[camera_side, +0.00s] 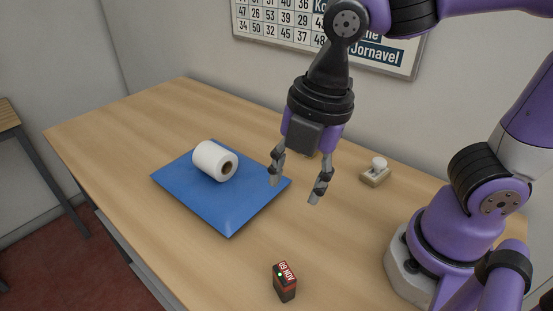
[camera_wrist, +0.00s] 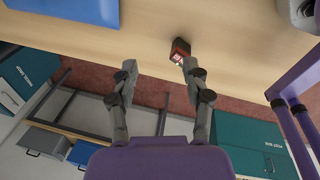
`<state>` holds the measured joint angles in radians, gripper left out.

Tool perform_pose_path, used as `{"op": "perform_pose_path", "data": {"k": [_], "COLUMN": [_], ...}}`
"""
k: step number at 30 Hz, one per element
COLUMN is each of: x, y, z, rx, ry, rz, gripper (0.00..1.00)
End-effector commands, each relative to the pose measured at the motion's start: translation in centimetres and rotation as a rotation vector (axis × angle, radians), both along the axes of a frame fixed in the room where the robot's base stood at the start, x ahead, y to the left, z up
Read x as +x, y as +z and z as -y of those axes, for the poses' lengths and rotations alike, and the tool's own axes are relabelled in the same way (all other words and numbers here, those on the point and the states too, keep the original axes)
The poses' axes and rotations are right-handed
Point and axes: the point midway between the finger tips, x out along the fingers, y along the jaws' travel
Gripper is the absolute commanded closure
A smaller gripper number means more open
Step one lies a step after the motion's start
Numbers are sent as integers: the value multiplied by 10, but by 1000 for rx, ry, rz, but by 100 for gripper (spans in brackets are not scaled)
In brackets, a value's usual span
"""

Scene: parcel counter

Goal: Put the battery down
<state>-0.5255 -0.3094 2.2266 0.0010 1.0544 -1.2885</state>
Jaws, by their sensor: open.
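The battery (camera_side: 285,281) is a small dark block with a red label, standing on the wooden counter near its front edge. It also shows in the wrist view (camera_wrist: 180,50), beyond the fingertips and near the counter's edge. My gripper (camera_side: 295,194) is open and empty, above the counter, beside the right corner of the blue mat. In the wrist view my gripper's two fingers (camera_wrist: 158,68) are spread apart with nothing between them. The battery is apart from the fingers.
A white paper roll (camera_side: 212,162) lies on the blue mat (camera_side: 225,214). A small beige block with a white knob (camera_side: 376,172) stands at the back right of the counter (camera_side: 130,115). A sign (camera_side: 300,28) hangs on the wall behind. The counter between mat and battery is clear.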

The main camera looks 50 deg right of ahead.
Motion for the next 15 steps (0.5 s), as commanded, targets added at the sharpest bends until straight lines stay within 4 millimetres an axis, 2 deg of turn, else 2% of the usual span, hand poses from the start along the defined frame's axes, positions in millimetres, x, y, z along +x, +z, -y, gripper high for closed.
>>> {"op": "perform_pose_path", "data": {"k": [1,3,7,10,12,15], "x": [5,8,8,6,5,4], "y": [6,11,16,19,20,20], "z": [21,46,84,103,110,115], "rx": [56,144,313,421,473,509], "ry": [-266,-638,-1215,-1515,-1643,-1729], "rz": [32,67,123,152,164,171], "gripper": [45,45,45,45,45,45]}}
